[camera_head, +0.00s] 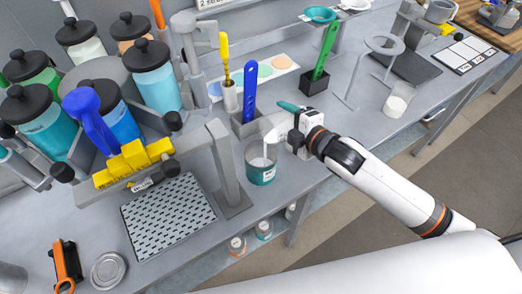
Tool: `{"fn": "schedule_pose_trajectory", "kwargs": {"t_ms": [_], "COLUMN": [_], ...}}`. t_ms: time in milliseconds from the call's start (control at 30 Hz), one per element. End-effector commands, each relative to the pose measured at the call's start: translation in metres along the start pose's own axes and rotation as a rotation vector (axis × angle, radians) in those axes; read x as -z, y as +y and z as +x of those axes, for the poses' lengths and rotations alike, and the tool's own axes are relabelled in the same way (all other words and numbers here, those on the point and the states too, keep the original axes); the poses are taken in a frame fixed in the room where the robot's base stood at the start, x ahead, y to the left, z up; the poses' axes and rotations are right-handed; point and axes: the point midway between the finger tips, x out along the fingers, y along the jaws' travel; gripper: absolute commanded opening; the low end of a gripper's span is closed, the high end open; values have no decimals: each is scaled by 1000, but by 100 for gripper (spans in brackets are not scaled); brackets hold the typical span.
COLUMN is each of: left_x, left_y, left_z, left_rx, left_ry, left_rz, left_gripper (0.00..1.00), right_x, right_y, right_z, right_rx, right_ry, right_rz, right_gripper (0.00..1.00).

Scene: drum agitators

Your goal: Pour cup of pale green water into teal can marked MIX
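The teal can (261,175) stands upright near the front edge of the bench, with a white label whose text is too small to read. My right gripper (279,130) is just above and behind its rim. It appears shut on a pale, translucent cup (272,127), tilted over the can's mouth; the fingers partly hide the cup. A pale streak shows inside the can, but I cannot tell whether it is falling liquid. A dark teal piece (288,107) shows at the gripper's upper side. My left gripper is not in view.
Behind the can are a blue-handled tool (250,88) in a grey holder and a green-handled one (326,50). A grey post (225,165) and perforated plate (167,215) are at left, below black-lidded jars.

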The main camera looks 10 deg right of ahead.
Motion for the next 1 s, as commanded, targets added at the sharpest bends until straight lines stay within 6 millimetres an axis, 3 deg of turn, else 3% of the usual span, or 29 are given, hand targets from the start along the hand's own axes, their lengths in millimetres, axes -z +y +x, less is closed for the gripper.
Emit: {"fn": "schedule_pose_trajectory", "kwargs": {"t_ms": [1000], "left_x": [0], "left_y": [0], "left_z": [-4], "left_rx": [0], "left_ry": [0], "left_rz": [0], "left_gripper": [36], "right_x": [-2], "right_y": [3], "right_z": [1], "right_rx": [0], "right_ry": [26], "right_rz": [-78], "right_gripper": [38]}}
